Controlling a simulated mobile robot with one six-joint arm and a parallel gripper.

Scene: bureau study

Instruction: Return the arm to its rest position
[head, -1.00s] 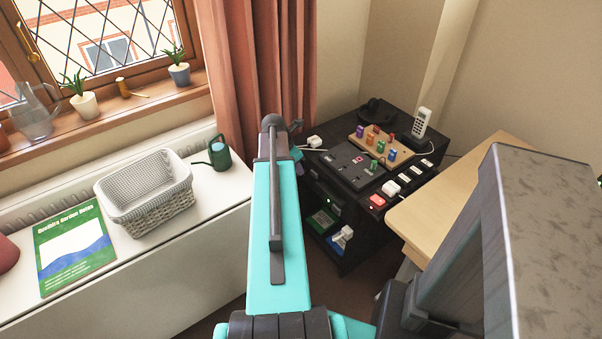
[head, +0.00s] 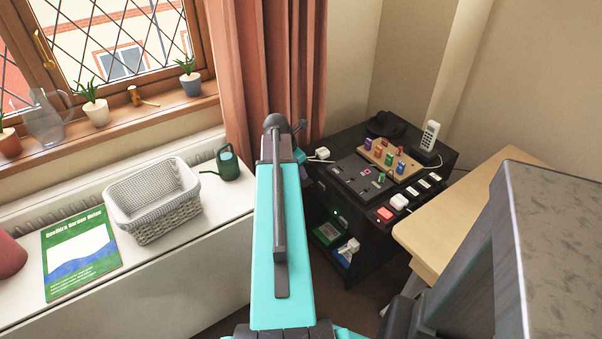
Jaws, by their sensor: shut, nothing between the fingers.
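My arm (head: 270,250) shows in the head view as a teal link rising from the bottom centre, with a dark joint at its top. A small piece of teal and dark parts of my arm shows just right of that joint. My gripper's fingers do not show; the arm link seems to hide them. I see nothing being carried.
A white cabinet top (head: 150,238) at left bears a wicker basket (head: 160,220), a green watering can (head: 228,163) and a green book (head: 80,262). At right stand a black cart (head: 328,195) with a peg board (head: 395,160) and phone (head: 430,135), and a wooden desk (head: 455,215). Curtains (head: 275,70) hang behind.

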